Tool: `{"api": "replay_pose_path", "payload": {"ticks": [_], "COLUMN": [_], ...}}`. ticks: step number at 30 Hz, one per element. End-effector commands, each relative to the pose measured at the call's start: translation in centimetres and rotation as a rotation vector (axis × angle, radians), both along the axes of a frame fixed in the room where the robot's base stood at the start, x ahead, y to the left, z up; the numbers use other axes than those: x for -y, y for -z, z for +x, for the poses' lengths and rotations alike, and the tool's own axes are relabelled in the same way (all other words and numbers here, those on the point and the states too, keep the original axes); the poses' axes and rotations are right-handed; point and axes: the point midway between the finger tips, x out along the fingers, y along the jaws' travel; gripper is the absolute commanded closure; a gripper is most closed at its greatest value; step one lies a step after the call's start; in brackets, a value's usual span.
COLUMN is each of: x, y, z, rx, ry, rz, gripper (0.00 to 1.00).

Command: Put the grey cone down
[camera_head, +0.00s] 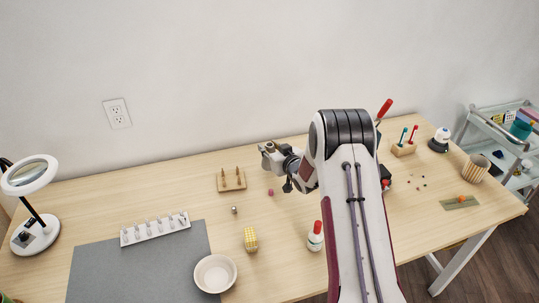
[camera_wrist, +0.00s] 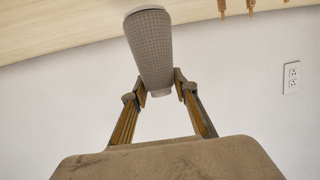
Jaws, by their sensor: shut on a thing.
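The grey cone (camera_wrist: 152,52) is a tapered, finely textured piece. In the wrist view its wide end points to the top of the picture and its narrow end sits between the fingers. My gripper (camera_wrist: 160,84) is shut on it near the narrow end. The table edge shows at the top of that view, apart from the fingers, with bare wall behind. In the head view my arm reaches over the table and hides much of the gripper; I cannot clearly make out the cone there.
On the table (camera_head: 290,265) stand a peg stand (camera_head: 231,183), a yellow checked piece (camera_head: 250,239), a white bowl (camera_head: 202,276), a red-capped bottle (camera_head: 315,240) and a white rack (camera_head: 155,231). A grey mat (camera_head: 100,270) lies front left. A tool block (camera_head: 403,150) stands at the right.

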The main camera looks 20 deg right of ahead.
Motion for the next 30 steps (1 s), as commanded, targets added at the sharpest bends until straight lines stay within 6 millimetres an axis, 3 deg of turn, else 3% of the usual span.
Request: {"api": "replay_pose_path", "payload": {"ticks": [10,26,27,28,30], "x": [0.0,0.0,0.0,0.0,0.0], "y": [3.0,3.4,3.4,3.4,3.4], "z": [0.0,0.0,0.0,0.0,0.0], "rx": [-0.001,0.001,0.0,0.0,0.0], "ry": [0.0,0.0,0.0,0.0,0.0], "rz": [0.0,0.0,0.0,0.0,0.0], "gripper": [1.0,1.0,0.64,0.56,0.55]}}
